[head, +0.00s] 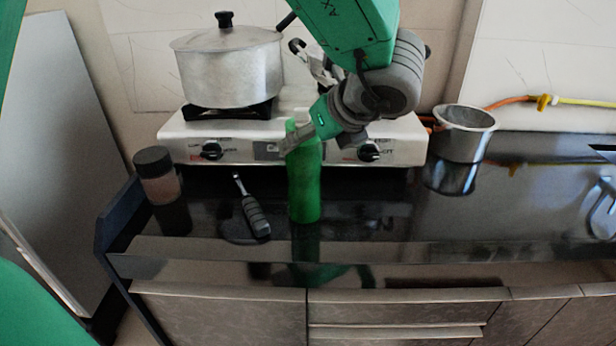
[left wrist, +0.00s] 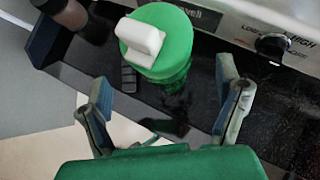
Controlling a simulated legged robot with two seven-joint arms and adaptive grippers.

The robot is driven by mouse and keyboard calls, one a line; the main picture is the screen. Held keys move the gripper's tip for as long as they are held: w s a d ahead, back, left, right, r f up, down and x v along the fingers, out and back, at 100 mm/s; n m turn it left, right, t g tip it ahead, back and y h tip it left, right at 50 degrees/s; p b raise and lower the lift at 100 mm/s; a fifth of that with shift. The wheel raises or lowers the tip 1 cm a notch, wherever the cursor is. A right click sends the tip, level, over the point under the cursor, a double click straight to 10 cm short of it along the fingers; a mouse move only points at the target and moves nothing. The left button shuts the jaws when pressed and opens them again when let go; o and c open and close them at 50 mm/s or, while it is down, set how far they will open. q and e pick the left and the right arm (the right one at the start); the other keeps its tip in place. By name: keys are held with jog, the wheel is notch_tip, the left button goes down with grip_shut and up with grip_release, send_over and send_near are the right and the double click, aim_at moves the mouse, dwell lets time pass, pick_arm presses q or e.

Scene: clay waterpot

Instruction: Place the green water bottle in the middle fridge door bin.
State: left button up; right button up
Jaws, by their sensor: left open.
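The green water bottle (head: 305,185) stands upright on the dark counter in front of the stove. My left gripper (head: 298,140) is at its upper part in the head view and hides some of its top. In the left wrist view, the bottle's green lid with a white cap (left wrist: 155,38) is ahead of my open left gripper (left wrist: 163,88), between the lines of its two fingers; I cannot tell whether they touch it. No fridge door bin can be made out. My right gripper is not in view.
A black-handled tool (head: 254,214) and a black-lidded jar (head: 156,178) lie and stand left of the bottle. Behind it is a stove (head: 235,142) with a lidded pot (head: 230,75). A metal pan (head: 464,140) stands at right. A grey panel (head: 45,150) stands at far left.

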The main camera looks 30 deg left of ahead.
aim_at(304, 173)
pick_arm(q)
jog(key=shift+w+a+f, duration=0.1)
jog(key=shift+a+f, duration=0.35)
jog(key=shift+a, duration=0.25)
jog(key=f, duration=0.1)
jog(key=w+a+f, duration=0.2)
jog(key=shift+f+b, duration=0.3)
jog(key=shift+b, duration=0.1)
jog(key=shift+s+d+r, duration=0.1)
jog(key=shift+c, duration=0.5)
jog(key=shift+a, duration=0.25)
jog(key=c, duration=1.7)
